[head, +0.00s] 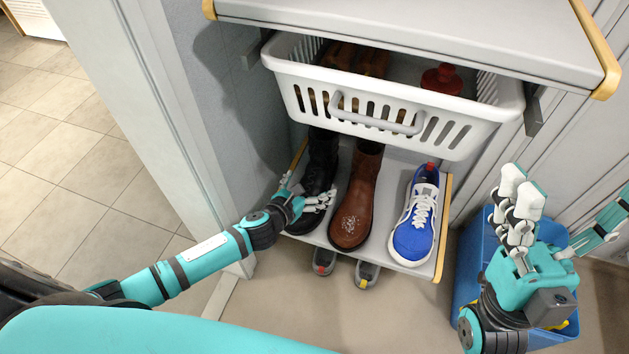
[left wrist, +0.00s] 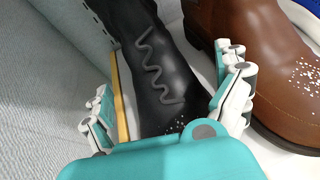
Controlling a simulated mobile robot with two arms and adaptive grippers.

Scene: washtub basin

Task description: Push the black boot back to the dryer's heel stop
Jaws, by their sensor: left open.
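The black boot (head: 322,160) stands at the left end of the low shelf (head: 402,264), toe toward me; its rear part is hidden under the basket. No heel stop can be made out. My right gripper (head: 522,215) is open and empty, above a blue bin.
A brown boot (head: 358,195) stands close beside the black boot, and a blue sneaker (head: 416,220) is farther right. A white basket (head: 380,105) overhangs the shelf. Grey-soled shoes (head: 366,274) lie below. The blue bin (head: 466,275) is at the right; a wall is at the left.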

